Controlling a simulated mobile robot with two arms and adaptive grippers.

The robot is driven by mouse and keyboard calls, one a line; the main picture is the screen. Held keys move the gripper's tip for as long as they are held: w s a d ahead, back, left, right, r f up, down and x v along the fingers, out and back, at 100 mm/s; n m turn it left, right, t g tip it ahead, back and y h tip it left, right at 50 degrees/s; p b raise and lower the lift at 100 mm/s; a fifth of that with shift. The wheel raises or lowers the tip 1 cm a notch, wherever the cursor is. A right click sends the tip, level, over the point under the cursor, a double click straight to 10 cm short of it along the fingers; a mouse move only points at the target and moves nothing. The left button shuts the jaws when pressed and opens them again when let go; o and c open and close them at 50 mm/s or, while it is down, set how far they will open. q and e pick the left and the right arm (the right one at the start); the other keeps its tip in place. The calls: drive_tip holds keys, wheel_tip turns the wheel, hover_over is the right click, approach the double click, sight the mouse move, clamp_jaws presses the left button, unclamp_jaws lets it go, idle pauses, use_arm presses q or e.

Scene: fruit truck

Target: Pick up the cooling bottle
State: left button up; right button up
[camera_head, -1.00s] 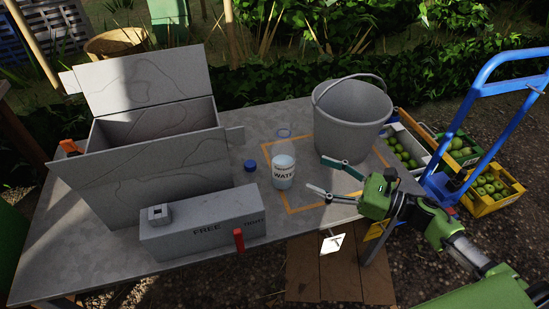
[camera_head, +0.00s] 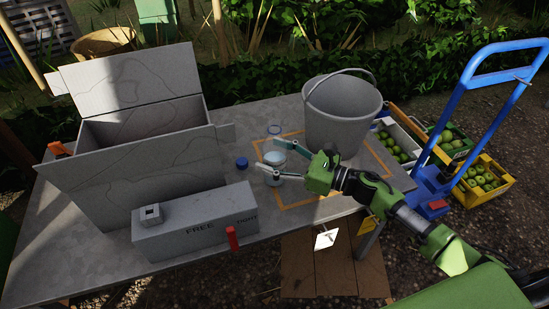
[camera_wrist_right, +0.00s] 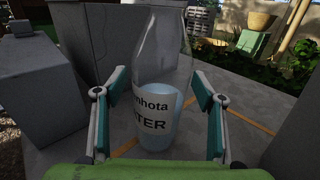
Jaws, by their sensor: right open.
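The cooling bottle is a clear bottle (camera_wrist_right: 158,85) with a white label reading "WATER" in part and pale liquid inside. It stands upright on the grey table. In the head view the bottle (camera_head: 275,158) is partly hidden by my right gripper (camera_head: 265,160). In the right wrist view my right gripper (camera_wrist_right: 158,110) is open, with one finger on each side of the bottle. I cannot tell whether the fingers touch it. My left gripper is not in view.
A blue cap (camera_head: 242,163) lies left of the bottle. A grey bucket (camera_head: 341,115) stands behind right. A large open grey box (camera_head: 140,165) and a smaller grey box (camera_head: 195,224) fill the table's left. A blue hand truck (camera_head: 470,130) and fruit crates (camera_head: 490,205) stand at the right.

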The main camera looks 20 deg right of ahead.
drive_tip(key=c, duration=1.5)
drive_tip(key=shift+o, duration=0.2)
drive_tip(key=shift+r, duration=0.2)
